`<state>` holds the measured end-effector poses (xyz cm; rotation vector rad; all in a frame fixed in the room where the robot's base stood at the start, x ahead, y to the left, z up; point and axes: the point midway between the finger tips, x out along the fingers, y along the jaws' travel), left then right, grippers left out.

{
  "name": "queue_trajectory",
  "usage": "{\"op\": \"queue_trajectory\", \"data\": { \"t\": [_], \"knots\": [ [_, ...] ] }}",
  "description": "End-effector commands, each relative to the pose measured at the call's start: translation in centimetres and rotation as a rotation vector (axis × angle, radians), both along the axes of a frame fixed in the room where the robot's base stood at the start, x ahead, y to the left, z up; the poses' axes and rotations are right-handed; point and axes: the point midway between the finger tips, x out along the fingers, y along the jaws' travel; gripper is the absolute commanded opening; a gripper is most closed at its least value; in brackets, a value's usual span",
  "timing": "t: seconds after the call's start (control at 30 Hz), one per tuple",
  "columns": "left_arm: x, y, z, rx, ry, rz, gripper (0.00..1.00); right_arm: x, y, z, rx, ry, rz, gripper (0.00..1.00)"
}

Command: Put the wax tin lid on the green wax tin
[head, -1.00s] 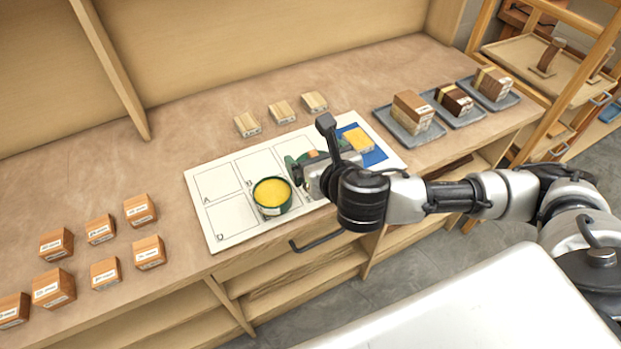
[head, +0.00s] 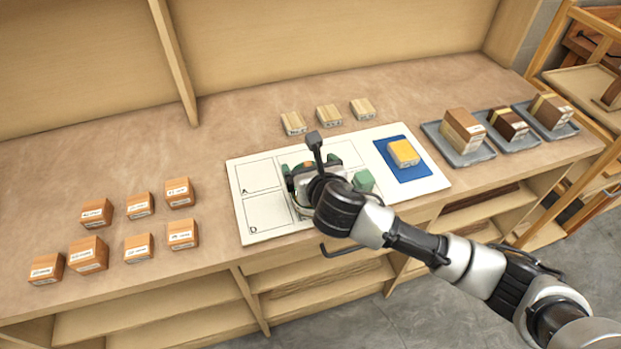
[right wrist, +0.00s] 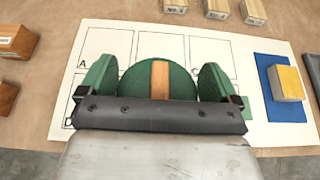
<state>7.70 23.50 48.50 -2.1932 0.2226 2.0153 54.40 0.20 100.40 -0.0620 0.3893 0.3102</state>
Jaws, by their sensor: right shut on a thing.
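My right gripper (head: 311,170) is over the white lettered board, where the green wax tin stood earlier. In the right wrist view its two green fingers (right wrist: 158,84) stand on either side of a round green lid with a wooden strip, the wax tin lid (right wrist: 183,82), and are shut on it. The green wax tin with yellow wax is hidden under the gripper and lid in both current views. I cannot tell whether the lid touches the tin. My left gripper is not in view.
A yellow-topped block (head: 403,153) sits on a blue patch (head: 424,171). Several wooden blocks (head: 139,205) stand at left, pale blocks (head: 329,115) behind, and grey trays (head: 474,155) with block stacks at right.

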Motion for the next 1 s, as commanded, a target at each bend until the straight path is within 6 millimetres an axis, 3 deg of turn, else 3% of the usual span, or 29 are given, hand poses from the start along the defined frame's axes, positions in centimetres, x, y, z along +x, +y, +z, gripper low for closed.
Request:
{"op": "queue_trajectory", "data": {
  "t": [0.27, 0.77, 0.8, 0.87, 1.0],
  "knots": [
    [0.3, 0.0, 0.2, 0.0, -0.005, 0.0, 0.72, -0.1, -0.1, -3.7, -0.002, 0.005, -0.002, 0.53],
    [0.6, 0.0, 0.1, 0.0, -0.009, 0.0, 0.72, 0.0, -0.1, -4.6, -0.002, 0.001, -0.001, 0.53],
    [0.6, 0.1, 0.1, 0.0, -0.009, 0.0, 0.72, 0.0, -0.1, -4.6, -0.002, 0.001, -0.001, 0.94],
    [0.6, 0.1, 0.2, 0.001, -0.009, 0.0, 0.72, 0.0, -0.1, -4.6, -0.002, 0.001, -0.001, 1.0],
    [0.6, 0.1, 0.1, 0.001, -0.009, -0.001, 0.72, 0.0, -0.1, -4.6, -0.002, 0.001, -0.001, 1.0]
  ]
}}
